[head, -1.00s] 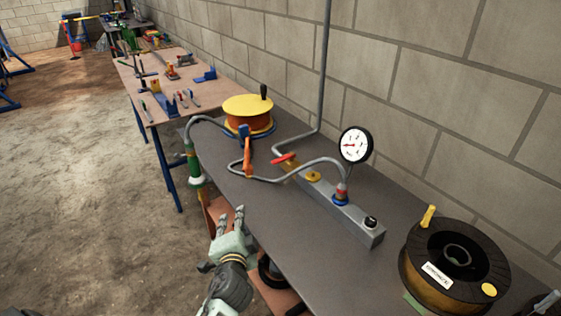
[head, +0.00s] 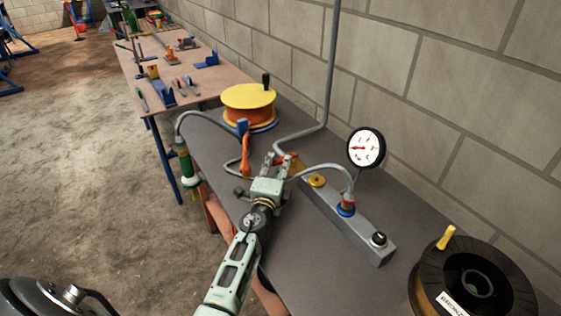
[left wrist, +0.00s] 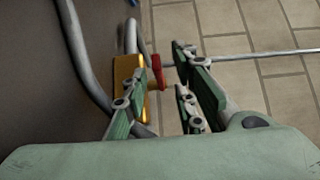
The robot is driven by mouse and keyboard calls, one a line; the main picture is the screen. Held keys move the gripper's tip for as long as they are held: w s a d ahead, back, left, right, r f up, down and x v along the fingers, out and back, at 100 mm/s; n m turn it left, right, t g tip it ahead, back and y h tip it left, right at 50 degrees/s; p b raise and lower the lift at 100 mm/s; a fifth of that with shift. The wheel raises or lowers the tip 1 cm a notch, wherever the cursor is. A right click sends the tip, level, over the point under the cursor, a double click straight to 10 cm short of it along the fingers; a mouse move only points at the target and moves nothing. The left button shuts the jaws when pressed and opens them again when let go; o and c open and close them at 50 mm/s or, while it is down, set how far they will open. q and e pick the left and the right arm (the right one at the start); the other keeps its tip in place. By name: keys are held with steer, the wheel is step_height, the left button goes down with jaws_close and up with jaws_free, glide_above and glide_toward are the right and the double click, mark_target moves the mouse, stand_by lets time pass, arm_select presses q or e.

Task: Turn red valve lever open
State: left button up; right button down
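The red valve lever (head: 293,157) sits at the far end of the grey manifold bar (head: 352,228) on the bench, partly hidden by my gripper in the head view. In the left wrist view the red lever (left wrist: 157,72) stands out beside a yellow valve block (left wrist: 128,76). My left gripper (head: 277,160) is over the bench at the lever. Its fingers also show in the left wrist view (left wrist: 155,95), spread apart, with the lever in the gap ahead between them. I cannot see them touching it. My right gripper is not in view.
A round pressure gauge (head: 366,148) and grey hose (head: 322,167) stand close to the right. An orange-handled clamp (head: 246,157) and yellow-topped reel (head: 249,98) are at the left and behind. A black spool (head: 478,282) is front right. The block wall (head: 440,110) borders the bench.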

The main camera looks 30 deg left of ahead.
mark_target(279, 163)
arm_select(q)
steer(key=shift+x, duration=1.25)
steer(key=shift+w+a+f+b, duration=0.1)
steer(key=shift+w+f+b, duration=0.1)
steer(key=shift+b, duration=0.1)
steer(key=shift+r, duration=0.15)
steer(key=c, duration=0.6)
jaws_close()
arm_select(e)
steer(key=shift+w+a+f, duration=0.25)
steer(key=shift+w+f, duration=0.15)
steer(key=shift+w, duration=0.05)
